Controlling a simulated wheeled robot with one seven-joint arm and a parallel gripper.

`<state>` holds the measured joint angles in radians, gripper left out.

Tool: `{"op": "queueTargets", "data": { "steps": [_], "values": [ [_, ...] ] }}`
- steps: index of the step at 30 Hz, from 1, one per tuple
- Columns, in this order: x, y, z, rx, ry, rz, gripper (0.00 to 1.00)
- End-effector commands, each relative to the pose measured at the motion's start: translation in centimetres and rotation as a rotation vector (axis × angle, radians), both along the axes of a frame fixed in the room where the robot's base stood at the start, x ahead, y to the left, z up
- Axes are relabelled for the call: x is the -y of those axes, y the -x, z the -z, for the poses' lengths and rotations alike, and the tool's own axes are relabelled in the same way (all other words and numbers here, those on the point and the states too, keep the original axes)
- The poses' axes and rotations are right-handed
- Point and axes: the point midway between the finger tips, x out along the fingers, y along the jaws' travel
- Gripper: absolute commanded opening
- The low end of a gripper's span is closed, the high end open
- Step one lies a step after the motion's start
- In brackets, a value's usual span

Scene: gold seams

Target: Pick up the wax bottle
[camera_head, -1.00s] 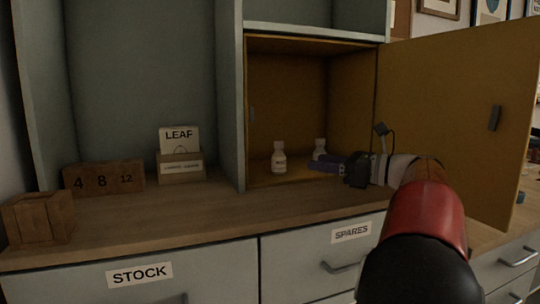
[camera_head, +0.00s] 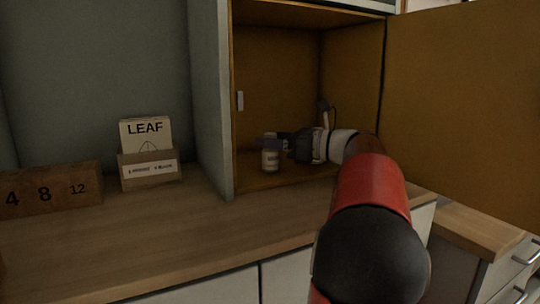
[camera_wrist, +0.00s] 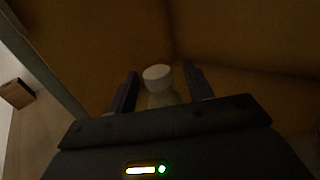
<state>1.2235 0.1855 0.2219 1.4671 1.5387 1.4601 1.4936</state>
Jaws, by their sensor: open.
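A white bottle (camera_head: 270,161) with a pale label stands upright inside the open cabinet; its label is too small to read, so I cannot tell if it is the wax bottle. My gripper (camera_head: 272,143) reaches in from the right at the height of its upper part. In the wrist view, a white-capped bottle (camera_wrist: 157,74) stands between the two dark fingers of my gripper (camera_wrist: 161,72). The fingers are open, with a gap visible beside the cap. A second bottle is not visible now.
A LEAF box (camera_head: 149,172) and a wooden number block (camera_head: 50,190) stand on the counter (camera_head: 125,238). The counter's front is clear.

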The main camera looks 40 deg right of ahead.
Motion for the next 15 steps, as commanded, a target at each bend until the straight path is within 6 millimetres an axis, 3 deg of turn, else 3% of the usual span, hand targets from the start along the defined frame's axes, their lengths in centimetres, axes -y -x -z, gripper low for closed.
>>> {"op": "queueTargets", "data": {
  "steps": [6,13,15],
  "values": [
    [-1.2,-2.1,-0.1,0.000,0.000,-0.001,0.51],
    [-1.2,-2.3,-0.1,0.000,0.000,0.000,0.51],
    [-1.2,-2.3,-0.1,0.000,0.001,0.000,0.43]
  ]
}}
